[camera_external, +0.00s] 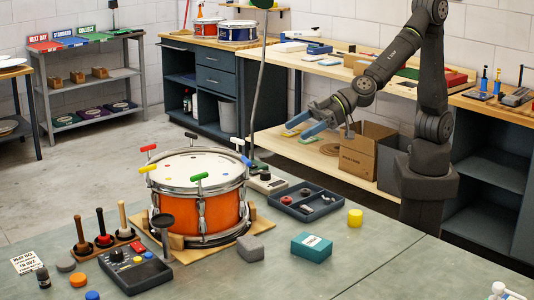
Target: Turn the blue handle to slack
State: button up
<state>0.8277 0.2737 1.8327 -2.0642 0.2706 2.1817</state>
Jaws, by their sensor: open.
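An orange drum (212,210) with a white head stands on a wooden base on the bench. Several T-shaped handles of different colours stand around its rim. The blue handle (246,161) is on the drum's right side, and its crossbar shows above the hoop. My gripper (295,131) is open and empty, up and to the right of the drum, apart from the blue handle. The exact angle of the blue handle is too small to tell.
Near the blue handle are a white handle (238,141) and a green handle (200,176). A dark parts tray (322,211), a teal box (311,247) and a yellow cylinder (355,218) lie right of the drum. A black round-topped stand (164,220) rises in front of it.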

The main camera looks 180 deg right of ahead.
jog(key=w+a+f+n+t+y, duration=0.3)
jog(key=w+a+f+t+y, duration=0.1)
jog(key=w+a+f+y, duration=0.35)
jog(key=m+g+h, duration=0.2)
jog(key=m+h, duration=0.1)
jog(key=h, duration=0.9)
send_near(246, 166)
jog(key=shift+y, duration=0.25)
jog(key=x, duration=0.3)
jog(key=r+x, duration=0.1)
jog(key=x, duration=0.3)
jog(key=s+x, duration=0.1)
jog(key=x, duration=0.3)
jog(key=shift+d+r, duration=0.4)
jog(key=shift+d, duration=0.05)
jog(key=c, duration=1)
jog(key=shift+t, duration=0.3)
